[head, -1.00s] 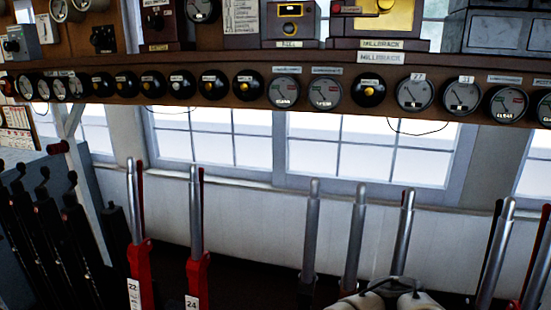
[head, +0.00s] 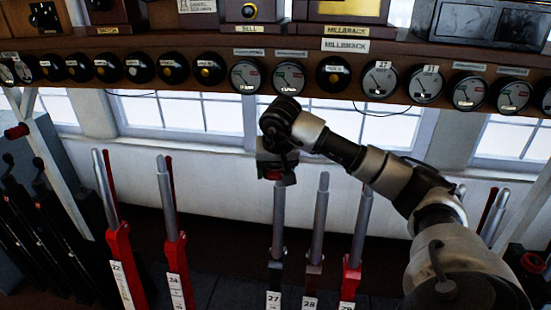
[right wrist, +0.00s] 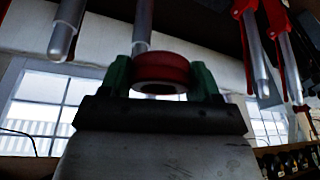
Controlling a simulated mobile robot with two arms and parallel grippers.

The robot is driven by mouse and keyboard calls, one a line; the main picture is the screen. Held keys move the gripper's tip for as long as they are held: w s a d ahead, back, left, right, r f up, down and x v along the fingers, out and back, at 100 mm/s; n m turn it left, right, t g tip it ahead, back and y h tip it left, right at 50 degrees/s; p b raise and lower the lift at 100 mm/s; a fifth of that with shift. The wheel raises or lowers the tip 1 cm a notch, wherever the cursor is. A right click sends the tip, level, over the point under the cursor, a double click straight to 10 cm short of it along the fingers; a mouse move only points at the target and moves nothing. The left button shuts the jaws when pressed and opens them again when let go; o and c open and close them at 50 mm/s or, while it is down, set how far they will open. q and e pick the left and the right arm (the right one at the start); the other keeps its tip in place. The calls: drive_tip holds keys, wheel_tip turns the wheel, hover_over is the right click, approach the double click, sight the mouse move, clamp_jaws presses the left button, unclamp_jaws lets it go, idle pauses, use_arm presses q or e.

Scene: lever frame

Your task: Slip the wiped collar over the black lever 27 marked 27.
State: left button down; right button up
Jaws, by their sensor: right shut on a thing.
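Lever 27 (head: 278,222) stands upright with a bare silver handle and a black lower part. Its white plate marked 27 (head: 274,300) shows at the bottom. My right gripper (head: 277,174) is shut on a red ring-shaped collar, right at the lever's top in the head view. In the right wrist view the collar (right wrist: 162,66) sits between green fingers, its opening partly visible. The silver handle (right wrist: 143,22) comes down behind the collar, left of its middle. I cannot tell whether its tip is inside the ring. My left gripper is not in view.
Lever 28 (head: 318,222) and a red lever (head: 354,240) stand close on the right. Red levers 22 (head: 105,190) and 24 (head: 167,200) stand left, with a gap before lever 27. A shelf with round dials (head: 288,76) runs above the arm.

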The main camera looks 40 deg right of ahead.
drive_tip(key=shift+w+d+r, duration=0.15)
drive_tip(key=shift+d, duration=0.25)
drive_tip(key=shift+w+d+f, duration=0.45)
drive_tip(key=shift+w+d, duration=0.5)
drive_tip(key=shift+d, duration=0.2)
drive_tip(key=shift+w+d+f, duration=0.4)
drive_tip(key=shift+w+d, duration=0.6)
drive_tip(key=shift+d, duration=0.2)
drive_tip(key=shift+w+d+f, duration=0.45)
drive_tip(key=shift+w+d, duration=0.5)
drive_tip(key=shift+d, duration=0.2)
drive_tip(key=shift+s, duration=0.15)
drive_tip(key=shift+a+f, duration=0.1)
drive_tip(key=shift+f, duration=0.1)
drive_tip(key=shift+s+a+f+b, duration=0.1)
drive_tip(key=shift+f+b, duration=0.55)
drive_tip(key=shift+f, duration=0.25)
drive_tip(key=shift+s+a+f+b, duration=0.1)
drive_tip(key=shift+a+f+b, duration=0.05)
drive_tip(key=shift+f+b, duration=0.65)
drive_tip(key=shift+s+a+f+b, duration=0.1)
drive_tip(key=shift+f+b, duration=0.4)
drive_tip(key=shift+f, duration=0.5)
drive_tip(key=o, duration=0.9)
drive_tip(key=shift+o, duration=0.5)
